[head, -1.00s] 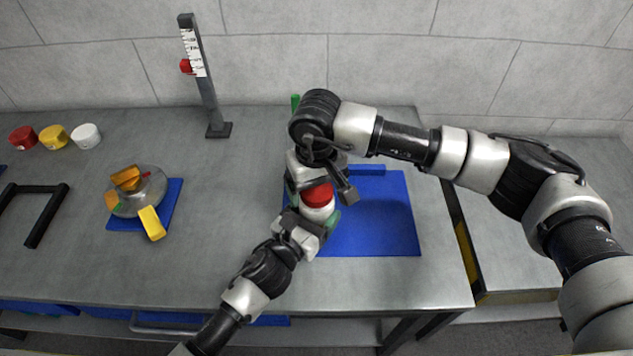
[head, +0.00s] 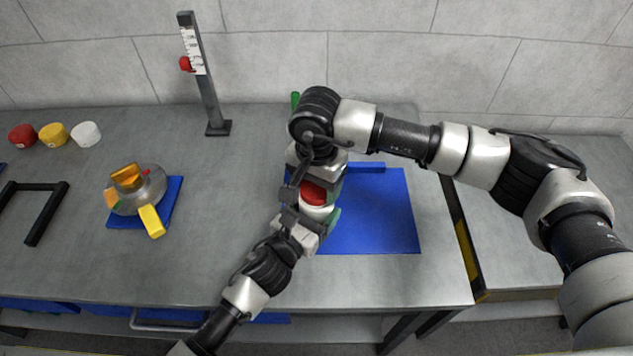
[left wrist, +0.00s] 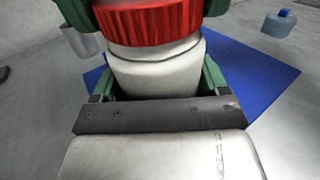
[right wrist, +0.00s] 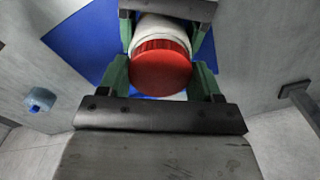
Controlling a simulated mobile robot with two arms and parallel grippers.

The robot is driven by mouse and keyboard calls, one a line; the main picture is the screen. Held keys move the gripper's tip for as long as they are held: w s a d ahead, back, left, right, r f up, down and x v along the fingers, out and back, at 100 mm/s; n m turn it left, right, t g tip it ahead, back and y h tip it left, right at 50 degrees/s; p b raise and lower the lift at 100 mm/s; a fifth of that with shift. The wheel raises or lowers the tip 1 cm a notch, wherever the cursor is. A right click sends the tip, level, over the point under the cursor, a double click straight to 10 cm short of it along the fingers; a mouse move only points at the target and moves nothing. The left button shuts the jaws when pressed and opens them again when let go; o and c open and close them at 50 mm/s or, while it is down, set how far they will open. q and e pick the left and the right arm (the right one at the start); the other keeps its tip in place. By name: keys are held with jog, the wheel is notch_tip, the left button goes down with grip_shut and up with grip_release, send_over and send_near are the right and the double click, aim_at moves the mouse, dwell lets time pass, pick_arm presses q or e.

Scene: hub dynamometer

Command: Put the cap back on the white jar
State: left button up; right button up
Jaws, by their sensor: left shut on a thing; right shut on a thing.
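The white jar (head: 317,212) stands at the left part of the blue mat, with the ribbed red cap (head: 313,194) on its top. My left gripper (head: 310,222) is shut around the jar's body. In the left wrist view the jar (left wrist: 155,75) shows below the cap (left wrist: 150,20), which looks level on it. My right gripper (head: 317,186) comes from above and is shut on the cap. In the right wrist view its green fingers flank the cap (right wrist: 160,68). The thread under the cap is hidden.
The blue mat (head: 385,215) is clear to the right of the jar. A red cap (head: 22,137), a yellow cap (head: 53,135) and a white cap (head: 86,134) lie at the back left. A round metal device (head: 140,190) and a scale post (head: 205,85) stand left.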

jog(key=m, duration=3.3)
jog(key=o, duration=1.1)
